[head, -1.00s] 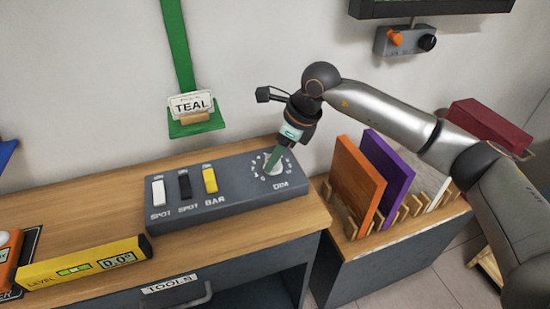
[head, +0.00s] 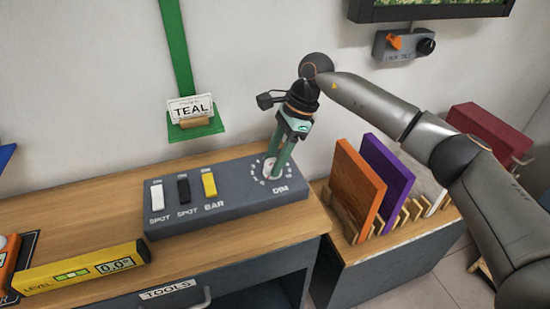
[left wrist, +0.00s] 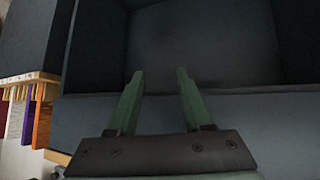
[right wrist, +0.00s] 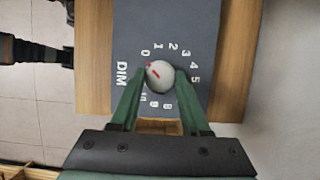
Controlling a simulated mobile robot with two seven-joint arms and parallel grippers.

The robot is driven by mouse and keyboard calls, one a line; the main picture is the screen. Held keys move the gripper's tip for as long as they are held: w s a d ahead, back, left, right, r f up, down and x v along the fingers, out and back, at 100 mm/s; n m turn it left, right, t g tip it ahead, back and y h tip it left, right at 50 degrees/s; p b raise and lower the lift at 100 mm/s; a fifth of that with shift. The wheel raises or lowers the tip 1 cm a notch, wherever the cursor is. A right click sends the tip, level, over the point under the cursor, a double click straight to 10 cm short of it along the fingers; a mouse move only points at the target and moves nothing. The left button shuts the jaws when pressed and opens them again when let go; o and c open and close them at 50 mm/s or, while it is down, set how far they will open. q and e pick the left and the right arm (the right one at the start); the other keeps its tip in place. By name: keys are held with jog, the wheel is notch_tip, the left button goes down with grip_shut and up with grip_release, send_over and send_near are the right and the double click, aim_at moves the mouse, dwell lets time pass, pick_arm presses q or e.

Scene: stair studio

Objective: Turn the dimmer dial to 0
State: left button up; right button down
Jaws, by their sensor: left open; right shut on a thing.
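The dimmer dial is a round white knob (right wrist: 163,79) with a red mark, on the grey switch panel (head: 232,201) marked DIM. In the right wrist view, numbers ring it. The red mark points up and left, roughly toward the 0 side; I cannot tell if it lines up exactly. My right gripper (head: 272,170) is shut on the knob from above, with one green finger on each side. It also shows in the right wrist view (right wrist: 160,84). My left gripper (left wrist: 154,75) is open and empty in the left wrist view, in front of a dark cabinet surface.
White, black and yellow switches (head: 209,184) stand left of the dial. A yellow level (head: 80,268) lies on the wooden bench at the left. Orange and purple panels (head: 388,172) stand in a rack to the right. A TEAL card (head: 190,108) sits on a green wall bracket.

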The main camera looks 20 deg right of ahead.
dwell(0.5)
jog(key=shift+c, duration=1.9)
grip_release()
jog(key=p+v, duration=0.1)
jog(key=v, duration=1.1)
jog(key=shift+r, duration=0.3)
